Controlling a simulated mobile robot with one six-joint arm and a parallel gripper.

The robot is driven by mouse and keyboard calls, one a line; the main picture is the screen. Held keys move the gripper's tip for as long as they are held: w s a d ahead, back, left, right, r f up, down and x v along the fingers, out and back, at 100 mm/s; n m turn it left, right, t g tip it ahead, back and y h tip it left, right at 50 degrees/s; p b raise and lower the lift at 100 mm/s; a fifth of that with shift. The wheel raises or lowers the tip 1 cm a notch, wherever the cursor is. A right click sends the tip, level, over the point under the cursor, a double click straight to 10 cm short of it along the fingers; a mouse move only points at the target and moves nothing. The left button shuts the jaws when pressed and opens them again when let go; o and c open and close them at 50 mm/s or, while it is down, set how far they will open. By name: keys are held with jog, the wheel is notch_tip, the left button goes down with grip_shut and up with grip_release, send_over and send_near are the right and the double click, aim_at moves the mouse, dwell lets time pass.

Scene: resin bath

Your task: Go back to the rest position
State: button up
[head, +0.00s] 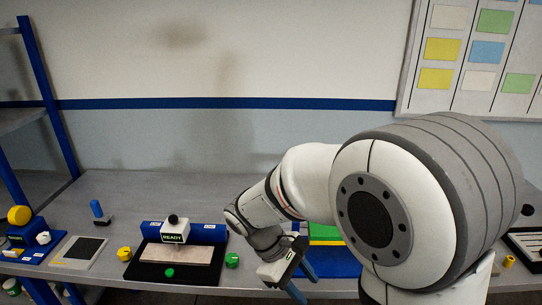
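My arm reaches across the right half of the head view and bends down to the workbench (130,186). My gripper (297,288) is low at the bench's front edge, right of the black tray (147,274). Its dark blue fingers point down and toward the camera. Part of it is cut off or hidden, so I cannot tell whether it is open or shut, or whether it holds anything.
A green-and-blue item (325,238) is partly behind my arm. Left is a grey pad (78,252).

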jog(key=s+d+r+m+t+y, duration=0.5)
jog(key=s+d+r+m+y, duration=0.1)
jog(key=m, duration=0.5)
jog(key=shift+s+d+r+y, duration=0.3)
jog(key=shift+s+d, duration=0.3)
jog(key=shift+d, duration=0.55)
jog(key=shift+c, duration=0.5)
